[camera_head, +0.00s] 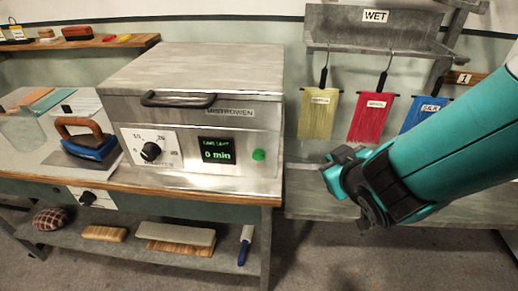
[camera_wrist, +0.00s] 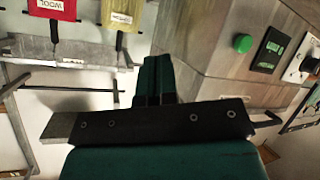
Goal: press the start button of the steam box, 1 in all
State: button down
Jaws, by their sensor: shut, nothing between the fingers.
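The steam box (camera_head: 210,75) is a grey metal box on the bench at the left of the head view. Its green start button (camera_head: 258,155) is at the right of its front panel, beside a display (camera_head: 216,151) reading "0 min" and a black dial (camera_head: 151,151). The wrist view shows the green button (camera_wrist: 242,43) at upper right, next to the display (camera_wrist: 272,49). My gripper (camera_head: 332,171) is to the right of the box, apart from the button. Its teal fingers (camera_wrist: 154,78) are shut and empty in the wrist view.
Yellow (camera_head: 318,113), red (camera_head: 368,117) and blue (camera_head: 424,113) skeins hang from a rack marked WET at the right. An iron (camera_head: 88,145) stands left of the box. A lower shelf holds brushes and blocks. Space between my gripper and the button looks clear.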

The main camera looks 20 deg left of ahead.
jog(key=s+a+f+n+g+y, duration=0.1)
jog(key=s+a+f+n+y, duration=0.1)
jog(key=s+a+n+y, duration=0.2)
jog(key=s+a+f+n+g+y+p, duration=0.1)
jog(key=s+a+f+n+g+y, duration=0.1)
jog(key=s+a+n+y, duration=0.3)
jog(key=s+a+f+n, duration=0.1)
jog(key=s+a+n, duration=0.1)
jog(key=a, duration=0.2)
jog(key=shift+s+a+p, duration=0.25)
jog(key=shift+s+p, duration=0.05)
jog(key=shift+s, duration=0.1)
jog(key=shift+r, duration=0.1)
